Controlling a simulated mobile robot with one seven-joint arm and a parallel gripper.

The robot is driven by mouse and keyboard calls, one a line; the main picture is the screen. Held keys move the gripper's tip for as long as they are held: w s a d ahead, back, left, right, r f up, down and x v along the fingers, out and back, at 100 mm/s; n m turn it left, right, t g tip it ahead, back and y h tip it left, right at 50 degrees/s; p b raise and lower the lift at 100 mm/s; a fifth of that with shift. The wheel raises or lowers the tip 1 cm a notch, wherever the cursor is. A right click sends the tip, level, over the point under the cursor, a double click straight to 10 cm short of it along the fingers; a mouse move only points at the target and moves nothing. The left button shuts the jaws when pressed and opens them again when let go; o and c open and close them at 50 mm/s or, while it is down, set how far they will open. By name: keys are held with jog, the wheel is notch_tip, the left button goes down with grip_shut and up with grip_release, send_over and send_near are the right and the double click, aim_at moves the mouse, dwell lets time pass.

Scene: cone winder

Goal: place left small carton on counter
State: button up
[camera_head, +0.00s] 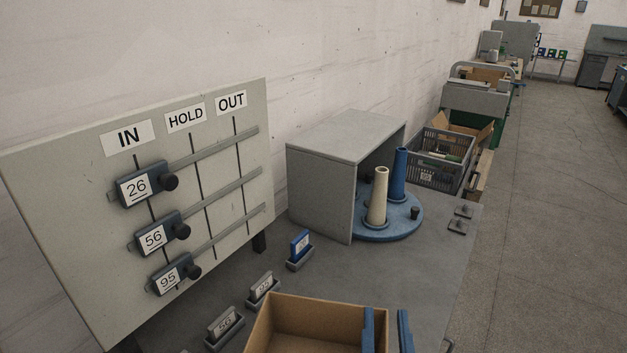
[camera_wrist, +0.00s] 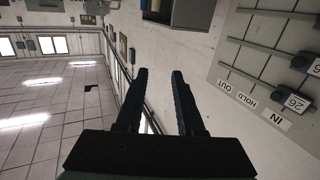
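One open brown cardboard carton (camera_head: 318,312) shows near me at the bottom of the head view. Its lower part is cut off by the frame, and I cannot tell what it rests on. The part of its inside that shows looks empty. The grey counter (camera_head: 420,275) stretches behind it. My gripper (camera_head: 387,318) has two blue fingers pointing up at the carton's right edge; they are apart. In the wrist view my gripper (camera_wrist: 162,75) is open with nothing between its fingers. The carton does not show there.
A board (camera_head: 225,185) with IN, HOLD and OUT columns stands at left. Card holders (camera_head: 262,290) stand before it. A grey hood (camera_head: 320,185) and blue turntable (camera_head: 388,230) with two cones stand behind. A grey crate (camera_head: 440,172) is farther back.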

jog(key=w+a+r+n+t+y, duration=0.1)
jog(key=a+r+t, duration=0.2)
jog(key=r, duration=0.8)
jog(key=w+a+r+t+y, duration=0.1)
jog(key=a+r+t, duration=0.1)
jog(key=r, duration=0.9)
jog(key=s+a+r+t, duration=0.2)
jog(key=s+r, duration=0.1)
jog(key=r, duration=0.5)
jog(key=s+a+r+t, duration=0.2)
jog(key=s+r, duration=0.1)
jog(key=r, duration=0.5)
jog(key=shift+s+t+y, duration=0.15)
jog(key=shift+t+y, duration=0.25)
